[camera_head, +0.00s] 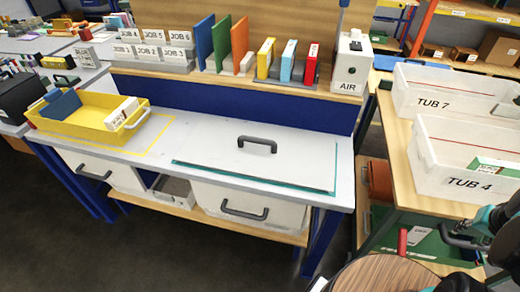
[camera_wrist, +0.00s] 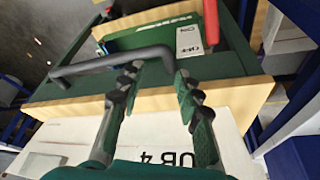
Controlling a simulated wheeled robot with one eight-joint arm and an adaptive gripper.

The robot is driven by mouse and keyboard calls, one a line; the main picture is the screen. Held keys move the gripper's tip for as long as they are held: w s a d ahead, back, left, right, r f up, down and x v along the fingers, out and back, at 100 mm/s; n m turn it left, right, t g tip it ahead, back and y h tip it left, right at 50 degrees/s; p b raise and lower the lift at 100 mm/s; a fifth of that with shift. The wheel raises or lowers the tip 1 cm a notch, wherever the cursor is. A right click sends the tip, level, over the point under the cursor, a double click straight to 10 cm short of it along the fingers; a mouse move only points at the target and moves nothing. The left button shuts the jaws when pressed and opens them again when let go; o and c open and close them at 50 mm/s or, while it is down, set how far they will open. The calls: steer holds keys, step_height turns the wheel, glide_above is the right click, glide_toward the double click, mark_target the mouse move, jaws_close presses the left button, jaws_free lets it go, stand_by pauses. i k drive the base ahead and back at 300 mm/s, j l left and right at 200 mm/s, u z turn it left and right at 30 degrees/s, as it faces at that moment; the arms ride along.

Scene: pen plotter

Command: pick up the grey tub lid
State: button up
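The grey tub lid (camera_head: 210,150) lies flat on the bench's light grey top, right of the yellow tray, with a teal edge showing beneath it. Its dark arched handle (camera_head: 257,145) stands up from the middle. My gripper (camera_head: 488,217) is at the lower right of the head view, beside the side table and well away from the lid. In the wrist view my gripper (camera_wrist: 152,68) has its two fingers apart with nothing held. The lid is not seen in the wrist view.
TUB 4 (camera_head: 440,168) and TUB 7 (camera_head: 410,92) stand on the wooden side table at right. A yellow tray (camera_head: 75,122) is on the bench's left. A white AIR box (camera_head: 352,62) stands on the shelf.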

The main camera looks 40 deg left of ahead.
mark_target(295, 158)
steer(key=l+u, duration=0.1)
steer(key=u, duration=0.4)
steer(key=k+u, duration=0.1)
steer(key=u, duration=0.35)
steer(key=k+u, duration=0.1)
steer(key=u, duration=0.4)
steer(key=k+u, duration=0.1)
steer(key=u, duration=0.4)
